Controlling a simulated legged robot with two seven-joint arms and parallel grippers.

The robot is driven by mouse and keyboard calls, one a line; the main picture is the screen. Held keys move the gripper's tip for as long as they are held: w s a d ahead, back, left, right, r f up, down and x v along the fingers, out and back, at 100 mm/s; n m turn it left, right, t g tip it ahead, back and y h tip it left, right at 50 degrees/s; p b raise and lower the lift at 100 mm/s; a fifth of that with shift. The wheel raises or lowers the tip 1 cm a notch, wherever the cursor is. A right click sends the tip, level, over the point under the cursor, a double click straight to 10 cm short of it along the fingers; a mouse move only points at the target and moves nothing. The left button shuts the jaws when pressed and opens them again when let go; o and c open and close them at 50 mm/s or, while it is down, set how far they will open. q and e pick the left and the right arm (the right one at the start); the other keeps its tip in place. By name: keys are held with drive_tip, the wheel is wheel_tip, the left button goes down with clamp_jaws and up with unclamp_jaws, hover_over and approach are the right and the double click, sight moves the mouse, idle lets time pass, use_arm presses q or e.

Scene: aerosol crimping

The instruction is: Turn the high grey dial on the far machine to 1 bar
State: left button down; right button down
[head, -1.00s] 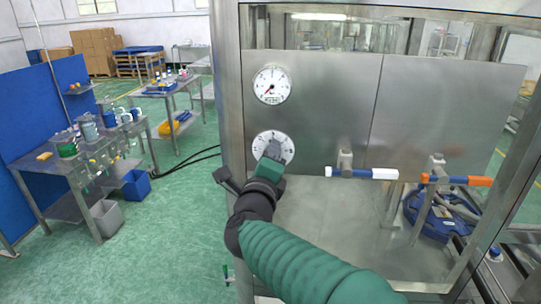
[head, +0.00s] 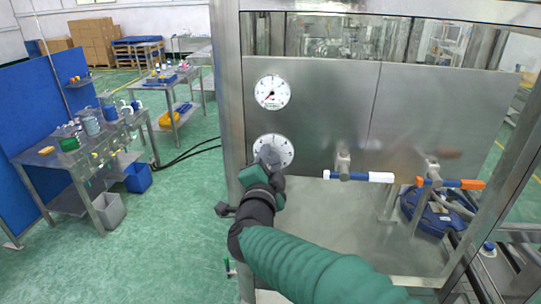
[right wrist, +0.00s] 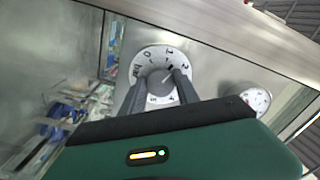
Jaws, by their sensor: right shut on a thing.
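The grey dial (head: 287,150) sits on a white numbered disc on the steel front panel of the machine, below a round gauge. My right gripper (head: 268,156) reaches up to it from below and partly covers it. In the right wrist view, its two dark fingers stand on either side of the grey knob (right wrist: 162,86), shut on it. The disc (right wrist: 148,55) shows 0, 1 and 2 around its edge. A dark mark on the knob points to the upper right, seemingly between 1 and 2; I cannot tell its exact setting. My left gripper is not in view.
The white-faced gauge (head: 272,92) is just above the dial. A white-and-blue valve handle (head: 358,176) and an orange-and-blue one (head: 450,183) stick out to the right. A steel frame post (head: 229,90) stands close on the left.

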drive_tip(key=n, duration=0.1)
drive_tip(key=n+p, duration=0.1)
drive_tip(key=n, duration=0.1)
drive_tip(key=shift+f, duration=0.35)
drive_tip(key=shift+n+p, duration=0.35)
drive_tip(key=shift+n, duration=0.05)
drive_tip(key=shift+a+f, duration=0.1)
drive_tip(key=shift+f, duration=0.1)
drive_tip(key=c, duration=1.3)
unclamp_jaws()
drive_tip(key=o, duration=0.4)
drive_tip(key=shift+r, duration=0.1)
drive_tip(key=shift+w+r, duration=0.1)
drive_tip(key=shift+r, duration=0.05)
